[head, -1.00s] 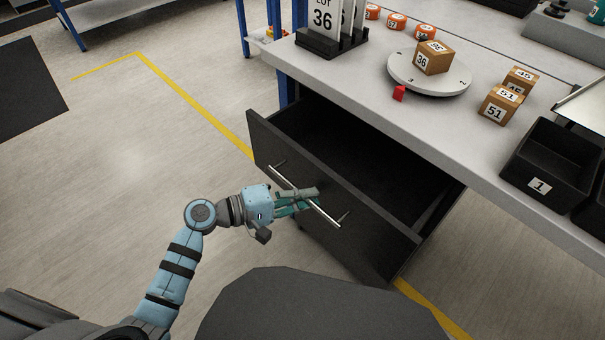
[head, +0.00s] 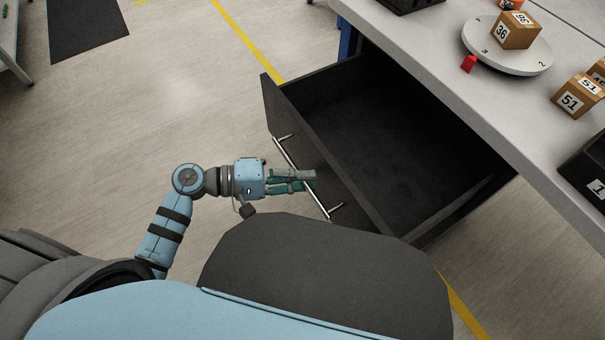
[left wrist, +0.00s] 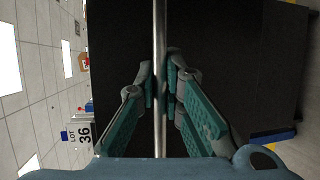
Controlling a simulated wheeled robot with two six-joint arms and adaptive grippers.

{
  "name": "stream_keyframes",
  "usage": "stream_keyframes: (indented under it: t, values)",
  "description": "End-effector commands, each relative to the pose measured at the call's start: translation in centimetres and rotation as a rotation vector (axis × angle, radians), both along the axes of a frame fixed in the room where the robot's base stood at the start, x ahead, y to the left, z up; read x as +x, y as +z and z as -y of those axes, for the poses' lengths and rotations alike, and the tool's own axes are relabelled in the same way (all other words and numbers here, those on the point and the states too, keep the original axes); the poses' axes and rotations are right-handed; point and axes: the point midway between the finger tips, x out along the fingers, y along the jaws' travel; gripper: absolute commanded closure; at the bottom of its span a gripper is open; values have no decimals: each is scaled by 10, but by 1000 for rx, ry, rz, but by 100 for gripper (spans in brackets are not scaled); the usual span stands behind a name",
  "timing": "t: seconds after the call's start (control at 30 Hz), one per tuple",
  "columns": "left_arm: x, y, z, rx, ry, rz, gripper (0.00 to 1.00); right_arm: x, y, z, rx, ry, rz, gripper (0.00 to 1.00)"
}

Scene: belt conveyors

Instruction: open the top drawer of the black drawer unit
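The black drawer unit stands under the workbench, and its top drawer (head: 388,225) is pulled far out, showing an empty dark interior. The drawer front carries a metal bar handle (head: 287,152). My left gripper (head: 312,180) reaches it from the left in the head view, its teal fingers across the middle of the bar. In the left wrist view the handle (left wrist: 160,30) runs upright between the two fingertips (left wrist: 160,75), which close in on it from both sides. My right gripper is not in view.
The workbench (head: 440,50) overhangs the drawer's back. On it are a turntable (head: 490,55) with a box marked 36 (head: 515,30), a red piece (head: 468,64), box 51 (head: 575,98) and a black bin (head: 590,165). Open floor lies left; my body is close in front.

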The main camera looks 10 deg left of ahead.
Motion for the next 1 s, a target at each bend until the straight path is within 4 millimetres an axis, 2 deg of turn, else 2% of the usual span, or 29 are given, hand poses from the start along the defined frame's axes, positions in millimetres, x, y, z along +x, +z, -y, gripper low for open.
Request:
stream_keyframes:
  t: [0.03, 0.1, 0.13, 0.6, 0.73, 1.0]
  values:
    - [0, 0, 0, -1, 0, -1, 83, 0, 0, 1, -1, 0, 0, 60]
    - [0, 0, 0, -1, 0, 0, 72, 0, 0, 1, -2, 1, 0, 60]
    - [0, 0, 0, -1, 1, 1, 70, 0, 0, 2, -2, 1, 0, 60]
    - [-1, 1, -4, 0, 1, 0, 70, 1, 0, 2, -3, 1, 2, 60]
    - [-11, 3, -26, 7, 0, -3, 70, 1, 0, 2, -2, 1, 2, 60]
    - [-38, 17, -92, 7, 0, -4, 70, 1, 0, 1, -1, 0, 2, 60]
